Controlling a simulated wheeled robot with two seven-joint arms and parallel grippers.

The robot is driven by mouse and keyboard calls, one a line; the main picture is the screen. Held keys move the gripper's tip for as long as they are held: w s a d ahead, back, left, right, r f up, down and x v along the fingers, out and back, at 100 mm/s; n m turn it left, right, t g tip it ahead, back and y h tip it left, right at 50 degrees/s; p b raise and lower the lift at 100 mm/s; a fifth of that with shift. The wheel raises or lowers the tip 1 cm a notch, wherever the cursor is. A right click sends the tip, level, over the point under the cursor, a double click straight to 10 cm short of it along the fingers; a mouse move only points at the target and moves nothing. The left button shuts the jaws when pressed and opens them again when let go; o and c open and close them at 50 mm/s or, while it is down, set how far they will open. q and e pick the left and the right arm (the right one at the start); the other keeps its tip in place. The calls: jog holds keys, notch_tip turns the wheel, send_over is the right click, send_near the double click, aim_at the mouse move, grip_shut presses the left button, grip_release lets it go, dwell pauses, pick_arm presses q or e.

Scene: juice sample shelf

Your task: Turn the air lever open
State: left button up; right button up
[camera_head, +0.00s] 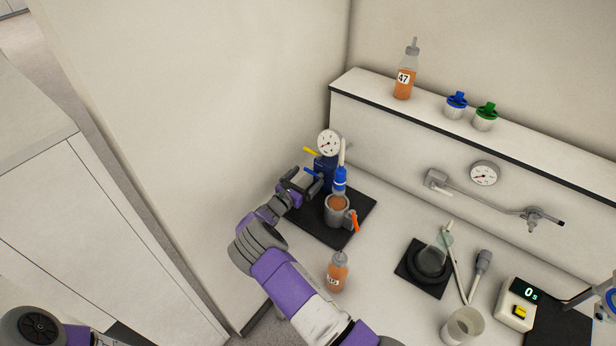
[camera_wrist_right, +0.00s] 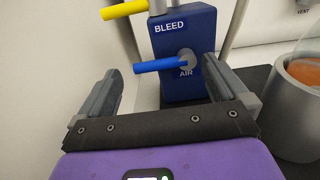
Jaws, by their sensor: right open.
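The air lever (camera_wrist_right: 158,66) is a blue bar on a round grey hub, above the label AIR on a blue block (camera_wrist_right: 188,35). It lies about level, pointing left in the right wrist view. In the head view the blue lever (camera_head: 314,172) shows small beside the gauge stand. My right gripper (camera_wrist_right: 160,76) is open, one finger on each side of the lever, with no clear contact. The same gripper (camera_head: 306,180) shows at the stand in the head view. My left gripper is out of view; only part of that arm shows at lower left.
A yellow lever (camera_wrist_right: 123,10) marked BLEED sits just above. A metal cup (camera_head: 338,212) of orange liquid with an orange handle stands right of the block on a black mat (camera_head: 365,198). A juice bottle (camera_head: 337,272) stands near my right forearm. A wall is close on the left.

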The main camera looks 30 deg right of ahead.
jog(key=shift+x, duration=0.75)
jog(key=c, duration=1.4)
jog(key=shift+o, duration=0.2)
jog(key=shift+a, duration=0.1)
